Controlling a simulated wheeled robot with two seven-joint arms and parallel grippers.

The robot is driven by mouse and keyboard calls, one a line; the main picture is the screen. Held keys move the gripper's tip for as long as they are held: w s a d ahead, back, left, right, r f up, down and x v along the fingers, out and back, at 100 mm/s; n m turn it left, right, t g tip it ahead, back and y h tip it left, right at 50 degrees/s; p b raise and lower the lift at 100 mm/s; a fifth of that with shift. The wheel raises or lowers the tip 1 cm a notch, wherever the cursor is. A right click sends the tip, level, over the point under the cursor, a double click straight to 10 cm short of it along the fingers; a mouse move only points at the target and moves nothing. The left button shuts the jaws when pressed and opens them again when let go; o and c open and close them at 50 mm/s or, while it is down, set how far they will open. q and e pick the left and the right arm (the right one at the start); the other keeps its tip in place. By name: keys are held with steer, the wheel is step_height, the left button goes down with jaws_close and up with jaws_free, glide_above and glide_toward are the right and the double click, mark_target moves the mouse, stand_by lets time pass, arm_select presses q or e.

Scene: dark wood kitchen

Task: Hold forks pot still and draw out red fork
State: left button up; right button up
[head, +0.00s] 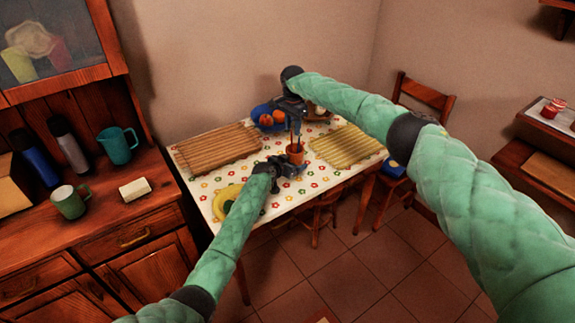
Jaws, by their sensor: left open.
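The forks pot (295,152) is a small brown-orange pot on the flowered tablecloth, near the middle of the table. Thin upright handles show above its rim, but I cannot tell which is the red fork. My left gripper (292,167) is open, low in front of the pot. I cannot tell whether its fingers touch the pot. My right gripper (296,124) points down right above the pot, close to the handles. It is too small and dark to tell whether it holds one.
The table (205,187) also bears a brown slatted mat (217,147), a yellow mat (346,146), bananas (226,201) and a blue bowl of fruit (265,117). A chair (425,97) stands behind at the right. A wooden cupboard (110,235) is at the left.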

arm_select(q)
steer(key=shift+x, duration=0.95)
steer(key=shift+c, duration=0.2)
steer(key=c, duration=1)
steer(key=shift+c, duration=0.2)
arm_select(e)
steer(key=shift+c, duration=0.4)
